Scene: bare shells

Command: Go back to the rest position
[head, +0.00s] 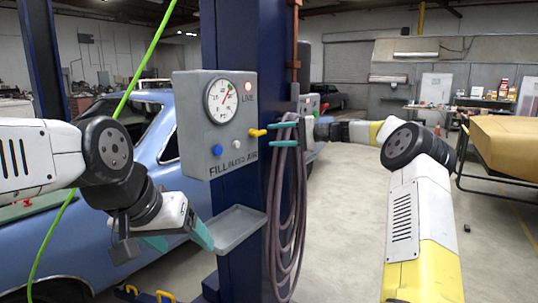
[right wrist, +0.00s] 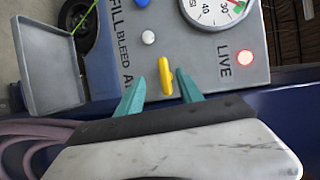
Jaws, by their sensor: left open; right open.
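The grey air control box (head: 205,150) hangs on a blue post, with a gauge (head: 222,101), a red LIVE light (head: 248,87), a blue button (head: 217,150), a white button (head: 236,145) and a yellow lever (head: 258,133). My right gripper (head: 271,135) is open at the lever. In the right wrist view the yellow lever (right wrist: 165,77) stands between the teal fingertips (right wrist: 159,80), with gaps on both sides. My left gripper (head: 182,244) is open and empty, low in front of the car, left of the grey tray.
The grey tray (head: 236,228) juts out below the box. Coiled hoses (head: 285,220) hang beside the blue post (head: 245,260). A blue car (head: 60,240) stands behind my left arm, and a green hose (head: 145,65) crosses there. A brown-topped table (head: 505,145) stands at the right.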

